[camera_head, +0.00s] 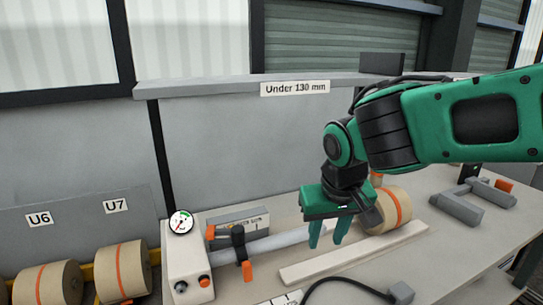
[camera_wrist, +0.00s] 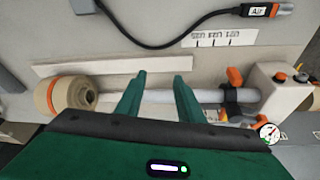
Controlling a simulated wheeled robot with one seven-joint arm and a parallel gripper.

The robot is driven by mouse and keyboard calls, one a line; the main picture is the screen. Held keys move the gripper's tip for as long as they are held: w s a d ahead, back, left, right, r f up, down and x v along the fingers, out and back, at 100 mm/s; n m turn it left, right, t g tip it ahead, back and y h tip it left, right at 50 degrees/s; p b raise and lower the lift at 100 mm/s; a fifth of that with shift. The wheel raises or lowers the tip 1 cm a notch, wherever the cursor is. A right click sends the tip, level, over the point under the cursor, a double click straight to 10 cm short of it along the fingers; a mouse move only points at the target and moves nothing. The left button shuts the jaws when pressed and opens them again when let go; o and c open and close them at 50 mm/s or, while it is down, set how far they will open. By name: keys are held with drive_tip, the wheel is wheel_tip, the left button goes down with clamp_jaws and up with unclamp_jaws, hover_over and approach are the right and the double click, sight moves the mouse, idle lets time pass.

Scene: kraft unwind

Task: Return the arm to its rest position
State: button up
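My green arm (camera_head: 490,115) reaches in from the right in the head view. My gripper (camera_head: 328,232) points down above the bench, over the grey-white shaft (camera_head: 285,240). In the wrist view its two green fingers (camera_wrist: 160,95) stand apart with nothing between them. The shaft (camera_wrist: 210,96) passes below and beyond the fingers; I cannot tell how far below. A kraft paper roll with an orange band (camera_head: 392,210) lies at the shaft's right end, partly hidden by the gripper in the head view. It also shows at the left of the wrist view (camera_wrist: 68,95).
A white control box with a gauge (camera_head: 188,265) and an orange-handled clamp (camera_head: 240,248) stand left of the gripper. A pale strip (camera_head: 350,254) and a black air hose (camera_wrist: 180,42) lie on the bench. Rolls (camera_head: 122,270) sit under U6 and U7. A shelf (camera_head: 215,88) runs behind.

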drive_tip(key=s+d+f+m+g, duration=0.15)
drive_tip(key=s+d, duration=0.25)
drive_tip(key=d, duration=0.4)
drive_tip(key=s+d+f+m+h, duration=0.1)
drive_tip(key=s+d+m, duration=0.15)
drive_tip(key=d, duration=0.65)
drive_tip(key=s+d+f+m+g, duration=0.15)
drive_tip(key=s+d, duration=0.25)
drive_tip(key=d, duration=0.4)
drive_tip(key=s+d+f+m, duration=0.1)
drive_tip(key=s+d, duration=0.1)
drive_tip(key=s, duration=0.2)
drive_tip(key=s+d+m+y, duration=0.1)
drive_tip(key=s+d, duration=0.1)
drive_tip(key=s, duration=0.3)
drive_tip(key=shift+s+d+f+m+g, duration=0.25)
drive_tip(key=shift+f+m+g, duration=0.05)
drive_tip(key=shift+f+m, duration=0.05)
drive_tip(key=shift+w+f, duration=0.25)
drive_tip(key=shift+w, duration=0.4)
drive_tip(key=shift+c, duration=0.3)
drive_tip(key=shift+a, duration=0.1)
